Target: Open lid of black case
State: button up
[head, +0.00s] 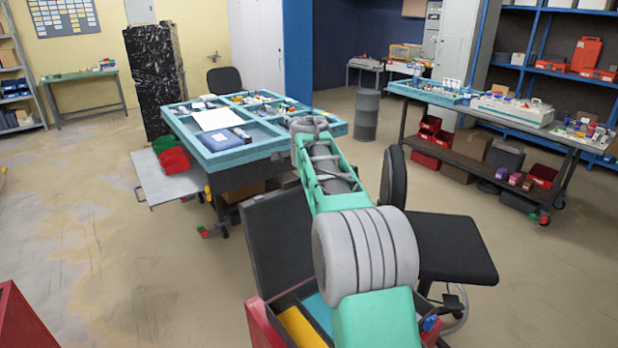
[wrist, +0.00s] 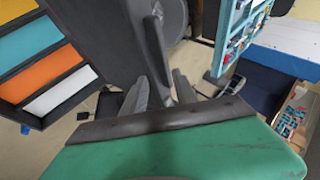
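The black case (head: 312,318) is low at the bottom centre of the head view, with yellow and blue inside showing. Its black lid (head: 275,242) stands raised and tilted back, so the case is open. The wrist view shows teal, orange and white compartments in the case's black frame (wrist: 43,103), with the dark lid panel (wrist: 105,35) beside them. My gripper (wrist: 164,78) has its two grey fingers apart near the lid's edge. I cannot tell whether they touch it.
A black office chair (head: 455,248) stands just right of the case. A table with blue trays (head: 225,158) is behind it. A workbench (head: 470,170) stands at the right. A red edge (head: 22,325) shows at bottom left. The left floor is clear.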

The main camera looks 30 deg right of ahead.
jog(key=b+v, duration=0.1)
jog(key=v, duration=0.4)
jog(key=shift+s, duration=0.1)
jog(key=s+a+f+n+g+y, duration=0.1)
jog(key=s+a+f+n+g, duration=0.25)
jog(key=s+f+n, duration=0.55)
jog(key=s+a+f+n+g+y, duration=0.2)
jog(key=s+a+f+n, duration=0.2)
jog(key=s+f, duration=0.5)
jog(key=s+a+f+n, duration=0.2)
jog(key=s+a, duration=0.3)
jog(key=s, duration=0.3)
jog(key=s+a+f+n, duration=0.1)
jog(key=s+a+f, duration=0.1)
jog(key=s+a, duration=0.5)
notch_tip(320, 180, up, 6)
jog(key=a+n+t, duration=0.1)
jog(key=t, duration=0.1)
jog(key=shift+s+a+n+y, duration=0.3)
jog(key=shift+s+n, duration=0.05)
jog(key=shift+n, duration=0.05)
